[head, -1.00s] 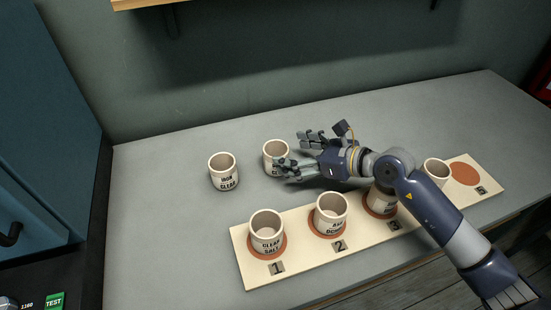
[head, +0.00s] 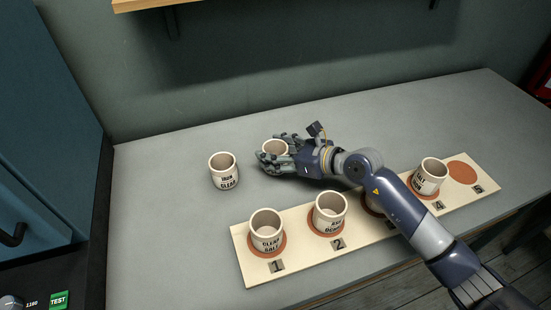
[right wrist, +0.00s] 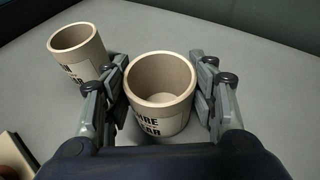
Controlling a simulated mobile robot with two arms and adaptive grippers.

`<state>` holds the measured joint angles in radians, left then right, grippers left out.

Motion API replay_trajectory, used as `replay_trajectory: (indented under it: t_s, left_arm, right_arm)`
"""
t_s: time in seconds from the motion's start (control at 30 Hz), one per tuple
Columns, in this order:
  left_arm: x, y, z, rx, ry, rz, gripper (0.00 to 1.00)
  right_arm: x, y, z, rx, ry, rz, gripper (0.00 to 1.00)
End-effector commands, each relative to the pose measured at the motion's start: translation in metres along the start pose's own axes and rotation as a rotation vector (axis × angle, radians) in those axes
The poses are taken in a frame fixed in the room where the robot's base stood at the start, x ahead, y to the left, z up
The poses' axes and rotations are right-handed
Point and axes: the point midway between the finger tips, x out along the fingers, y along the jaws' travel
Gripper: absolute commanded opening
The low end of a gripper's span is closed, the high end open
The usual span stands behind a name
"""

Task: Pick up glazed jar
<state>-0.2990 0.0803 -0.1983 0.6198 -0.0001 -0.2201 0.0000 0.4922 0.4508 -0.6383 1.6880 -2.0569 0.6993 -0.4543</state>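A cream jar (head: 275,148) with a dark-lettered label, only partly readable, stands on the grey table behind the numbered board. My right gripper (head: 280,155) is around it, with fingers on both sides. In the right wrist view this jar (right wrist: 160,95) is upright between the finger pads of my right gripper (right wrist: 163,85), which appear to touch its left and right walls near the rim. No lift off the table is visible. A second jar (head: 224,171), labelled "IRON CLEAR", stands to its left; it also shows in the right wrist view (right wrist: 78,55). My left gripper is not in view.
A pale board (head: 300,262) with numbered round spots lies along the table front. Jars stand on spots 1 (head: 267,232), 2 (head: 330,211) and 4 (head: 430,177). Spot 5 (head: 462,172) is bare; my arm mostly covers spot 3. The rear table (head: 420,105) is clear.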

Motion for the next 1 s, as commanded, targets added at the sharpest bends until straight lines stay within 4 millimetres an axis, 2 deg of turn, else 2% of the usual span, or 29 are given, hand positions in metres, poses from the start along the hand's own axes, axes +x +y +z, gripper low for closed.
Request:
replay_trajectory:
  t_s: [0.3,0.47,0.67,1.0]
  left_arm:
    - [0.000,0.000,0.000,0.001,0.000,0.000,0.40]
    - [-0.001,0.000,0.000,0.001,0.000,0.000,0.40]
    - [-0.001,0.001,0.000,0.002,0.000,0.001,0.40]
    - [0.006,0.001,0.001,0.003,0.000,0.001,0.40]
  right_arm:
    - [-0.001,0.000,0.001,0.000,0.000,0.000,0.25]
    - [-0.004,-0.001,0.012,-0.002,-0.003,-0.001,0.25]
    - [-0.018,-0.001,0.045,-0.007,-0.006,-0.001,0.25]
    - [-0.053,-0.001,0.128,-0.006,-0.004,-0.002,0.25]
